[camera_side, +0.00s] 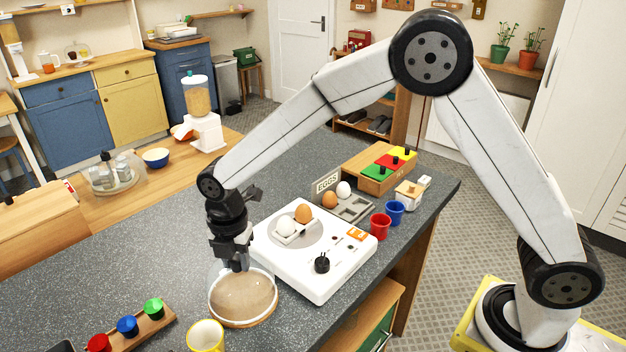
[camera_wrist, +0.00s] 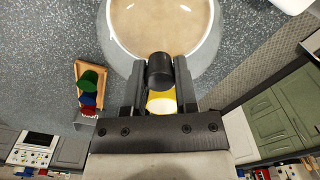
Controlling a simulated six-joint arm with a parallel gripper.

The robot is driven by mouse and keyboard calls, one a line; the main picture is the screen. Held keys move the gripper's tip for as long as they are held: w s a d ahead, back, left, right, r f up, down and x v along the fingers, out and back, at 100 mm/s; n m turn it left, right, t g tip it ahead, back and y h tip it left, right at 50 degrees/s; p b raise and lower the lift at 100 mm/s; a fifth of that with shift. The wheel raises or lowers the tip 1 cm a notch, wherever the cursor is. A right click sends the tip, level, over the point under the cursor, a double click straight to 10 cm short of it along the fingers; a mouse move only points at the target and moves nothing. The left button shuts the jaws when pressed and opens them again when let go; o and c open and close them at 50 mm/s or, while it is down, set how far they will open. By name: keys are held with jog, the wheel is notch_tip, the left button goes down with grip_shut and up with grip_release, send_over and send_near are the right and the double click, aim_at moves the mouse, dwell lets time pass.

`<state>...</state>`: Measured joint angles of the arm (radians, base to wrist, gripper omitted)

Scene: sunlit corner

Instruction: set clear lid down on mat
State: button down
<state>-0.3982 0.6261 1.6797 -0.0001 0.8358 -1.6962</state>
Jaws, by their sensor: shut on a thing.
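My gripper (camera_side: 238,264) points down at the left of the white cooker and is shut on the dark knob of the clear lid (camera_side: 245,290). The lid is a round glass dome, lying over the round tan mat (camera_side: 240,324), whose edge shows below it. In the wrist view the black knob sits between the two fingers of my gripper (camera_wrist: 159,78), with the lid's glass (camera_wrist: 205,50) spreading beyond it and tan showing through. I cannot tell whether the lid's rim touches the mat or hangs slightly above it.
A yellow mug (camera_side: 206,336) stands close in front of the mat. A wooden rack (camera_side: 145,330) with red, blue and green knobs lies to the left. The white cooker (camera_side: 310,265) holding eggs is close on the right. The dark counter (camera_side: 130,260) is clear at left.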

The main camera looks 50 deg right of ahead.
jog(key=shift+f, duration=0.3)
dwell(0.4)
grip_release()
jog(key=shift+r, duration=0.2)
jog(key=shift+r, duration=3.8)
jog(key=s+d+f+m+t, duration=0.1)
jog(key=s+d+f+m, duration=0.1)
jog(key=s+d+m, duration=0.6)
jog(key=s+d+f+m+t, duration=0.1)
jog(key=s+d+f+m, duration=0.2)
jog(key=s+d+m, duration=0.5)
jog(key=d+m, duration=0.2)
jog(key=m, duration=0.6)
jog(key=shift+s+d+f+t, duration=0.2)
jog(key=shift+d+f+t, duration=0.05)
jog(key=shift+d+t, duration=0.1)
